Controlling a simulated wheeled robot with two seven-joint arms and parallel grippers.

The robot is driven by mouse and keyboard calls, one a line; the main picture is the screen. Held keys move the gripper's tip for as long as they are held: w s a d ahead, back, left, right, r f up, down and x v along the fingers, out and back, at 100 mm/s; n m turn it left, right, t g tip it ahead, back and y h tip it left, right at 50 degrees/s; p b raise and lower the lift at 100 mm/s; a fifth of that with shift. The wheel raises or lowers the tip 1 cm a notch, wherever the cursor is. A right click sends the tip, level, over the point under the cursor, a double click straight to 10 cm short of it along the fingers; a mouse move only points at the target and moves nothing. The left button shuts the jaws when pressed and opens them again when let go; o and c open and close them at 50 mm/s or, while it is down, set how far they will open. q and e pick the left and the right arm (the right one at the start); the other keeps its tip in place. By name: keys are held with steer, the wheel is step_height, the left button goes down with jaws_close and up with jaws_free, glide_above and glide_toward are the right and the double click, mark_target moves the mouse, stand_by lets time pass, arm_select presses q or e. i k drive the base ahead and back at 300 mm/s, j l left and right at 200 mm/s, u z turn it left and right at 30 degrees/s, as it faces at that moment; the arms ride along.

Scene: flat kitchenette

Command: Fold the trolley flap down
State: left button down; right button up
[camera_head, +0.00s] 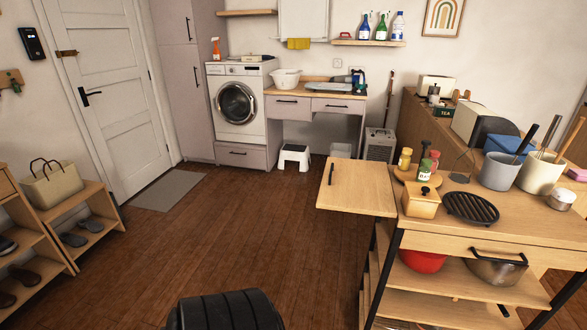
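The wooden trolley (470,232) stands at the right, with a pale wood top and black legs. Its flap (362,188) sticks out to the left from the top, raised and about level with it. A black bar handle (331,174) sits near the flap's outer left edge. The flap's surface is bare. Its underside and any support are hidden. Neither of my grippers shows in the head view, so nothing of mine is seen touching the flap.
A lidded wooden box (421,203), a black grill trivet (471,207) and jars stand on the trolley near the flap. Open wooden floor (230,225) lies left of the flap. A shoe rack (92,225) stands far left.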

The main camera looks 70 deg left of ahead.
mark_target(364, 187)
steer(key=u, duration=1.65)
